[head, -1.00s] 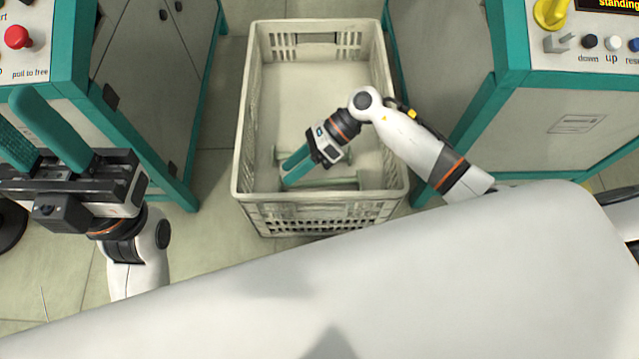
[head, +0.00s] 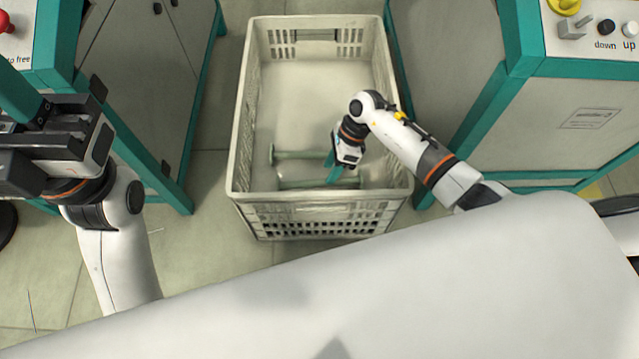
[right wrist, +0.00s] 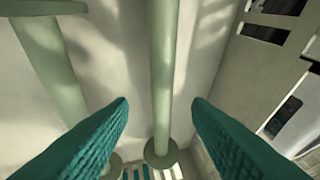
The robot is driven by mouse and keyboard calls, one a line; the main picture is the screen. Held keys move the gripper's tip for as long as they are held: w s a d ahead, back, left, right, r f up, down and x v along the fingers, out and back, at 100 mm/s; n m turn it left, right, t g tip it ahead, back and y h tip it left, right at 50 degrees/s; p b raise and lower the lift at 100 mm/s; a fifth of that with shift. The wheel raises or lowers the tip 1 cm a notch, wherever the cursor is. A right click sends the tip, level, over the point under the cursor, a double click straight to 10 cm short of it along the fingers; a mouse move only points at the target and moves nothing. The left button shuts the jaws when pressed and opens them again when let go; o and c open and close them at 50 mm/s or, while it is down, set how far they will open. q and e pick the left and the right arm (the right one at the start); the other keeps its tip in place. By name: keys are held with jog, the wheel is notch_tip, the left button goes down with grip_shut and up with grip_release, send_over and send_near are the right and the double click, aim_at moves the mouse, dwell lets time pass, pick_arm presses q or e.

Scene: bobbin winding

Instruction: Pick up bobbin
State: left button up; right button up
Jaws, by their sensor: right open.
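Two pale green bobbins lie in the crate (head: 236,150). The nearer bobbin (head: 308,183) lies along the crate's near end; the other bobbin (head: 298,155) lies just behind it. My right gripper (head: 333,176) is inside the crate, pointing down, over the right part of the bobbins. In the right wrist view, one bobbin (right wrist: 162,75) runs between the open teal fingers, with its flange near the bottom; I see no finger touching it. Another bobbin (right wrist: 48,60) lies to its left. My left gripper (head: 22,125) is at the left edge, partly cut off, away from the crate.
Machine cabinets with teal frames stand left (head: 150,90) and right (head: 530,130) of the crate. The crate's walls surround the right gripper closely on the near and right sides. The crate's far half is empty.

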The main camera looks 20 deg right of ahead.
aim_at(319, 183)
jog(key=b+x, duration=0.2)
jog(key=x, duration=0.2)
jog(key=shift+a+f, duration=0.1)
jog(key=shift+c, duration=0.5)
grip_shut()
